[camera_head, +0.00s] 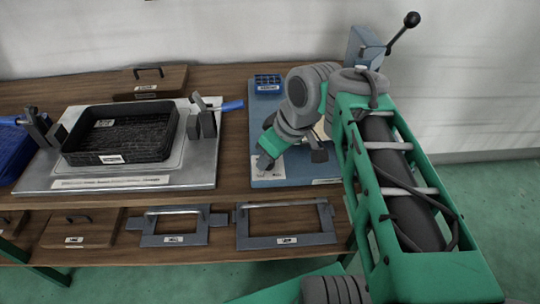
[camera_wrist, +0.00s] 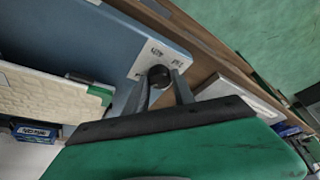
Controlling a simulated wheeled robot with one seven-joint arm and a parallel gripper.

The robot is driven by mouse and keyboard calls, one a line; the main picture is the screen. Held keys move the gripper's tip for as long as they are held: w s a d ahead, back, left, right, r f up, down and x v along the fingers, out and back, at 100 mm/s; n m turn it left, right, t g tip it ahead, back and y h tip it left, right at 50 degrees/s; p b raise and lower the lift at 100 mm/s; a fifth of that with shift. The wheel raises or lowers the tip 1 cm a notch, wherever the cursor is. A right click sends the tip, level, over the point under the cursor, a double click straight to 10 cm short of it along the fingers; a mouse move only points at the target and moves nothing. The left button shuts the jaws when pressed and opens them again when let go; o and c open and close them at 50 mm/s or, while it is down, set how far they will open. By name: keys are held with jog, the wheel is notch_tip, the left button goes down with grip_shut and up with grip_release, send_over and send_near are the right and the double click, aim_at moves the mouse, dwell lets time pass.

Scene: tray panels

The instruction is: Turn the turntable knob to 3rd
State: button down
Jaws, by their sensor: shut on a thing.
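A round black knob (camera_wrist: 159,75) stands by a white label plate (camera_wrist: 168,57) at one end of a blue panel (camera_wrist: 75,35) in the wrist view. The marks on the plate are too small to read surely. My gripper (camera_wrist: 160,88) is shut on the knob, one finger on each side of it. In the head view the blue panel (camera_head: 265,112) lies at the right of the bench, and my gripper (camera_head: 266,163) is at its front left corner, over the white plate (camera_head: 272,172). My arm hides much of the panel there, and the knob itself is hidden. A cream board (camera_wrist: 45,95) stands beside the panel.
A small blue box (camera_head: 268,82) sits at the panel's back. A metal plate (camera_head: 190,178) with a black tray (camera_head: 75,148) and clamps lies to the left. A lever with a black ball (camera_head: 411,20) rises at the back right.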

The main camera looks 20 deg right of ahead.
jog(key=c, duration=1.1)
grip_release()
jog(key=p+v, duration=0.3)
jog(key=v, duration=0.4)
jog(key=shift+s+d+r, duration=0.1)
jog(key=shift+s+r, duration=0.05)
jog(key=shift+r, duration=0.2)
